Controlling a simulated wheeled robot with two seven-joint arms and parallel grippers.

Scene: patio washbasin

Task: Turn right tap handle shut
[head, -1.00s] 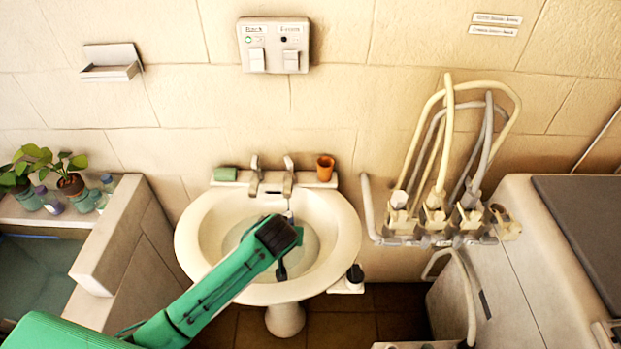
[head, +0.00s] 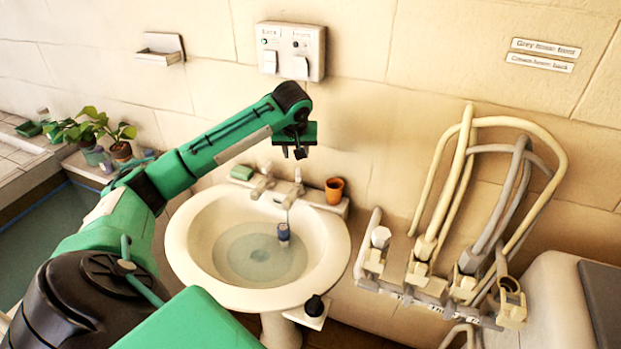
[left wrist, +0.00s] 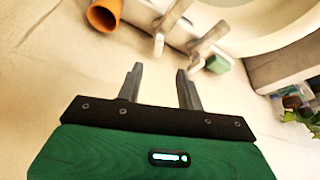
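The left tap (head: 262,181) is nearer the green soap. My left gripper (head: 293,153) is raised above the right tap, apart from it. In the left wrist view my left gripper (left wrist: 159,84) is open and empty. That view is upside down, showing the right tap (left wrist: 163,28) and left tap (left wrist: 203,48) beyond the fingertips. My right gripper is not in view.
An orange cup (head: 334,190) and green soap (head: 242,172) sit on the basin's back ledge. Hoses (head: 470,190) hang at right. A switch box (head: 291,52) is on the wall above.

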